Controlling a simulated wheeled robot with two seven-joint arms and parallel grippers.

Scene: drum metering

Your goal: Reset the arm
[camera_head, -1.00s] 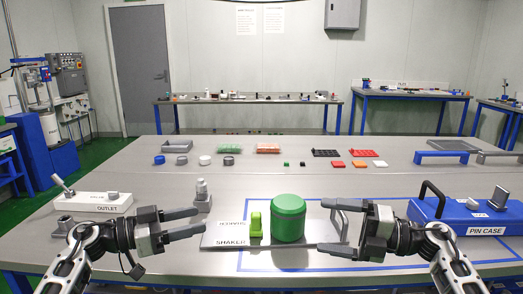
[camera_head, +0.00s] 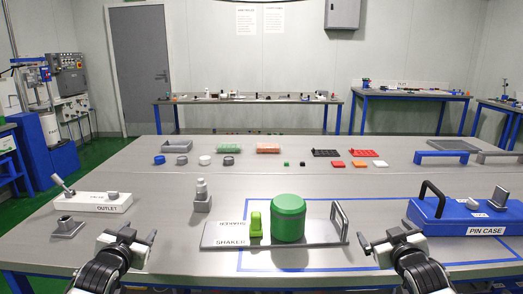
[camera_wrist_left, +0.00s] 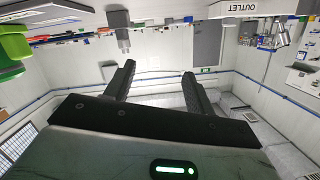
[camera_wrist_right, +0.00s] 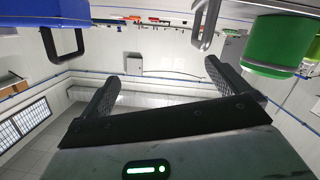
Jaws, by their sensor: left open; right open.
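My left gripper (camera_head: 138,236) is at the table's front edge, left of the shaker plate. It is open and empty, its two fingers apart in the left wrist view (camera_wrist_left: 158,85). My right gripper (camera_head: 378,245) is at the front edge, between the shaker plate and the pin case. It is open and empty in the right wrist view (camera_wrist_right: 160,85). A green drum (camera_head: 288,218) stands upright on the grey shaker plate (camera_head: 328,236), beside a bright green clamp (camera_head: 256,223). Neither gripper touches anything.
A blue pin case (camera_head: 460,214) stands at the right. A white outlet block (camera_head: 100,203) with a lever, a grey socket (camera_head: 68,228) and a grey post (camera_head: 202,197) stand at the left. Small caps, trays and coloured blocks line the table's rear.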

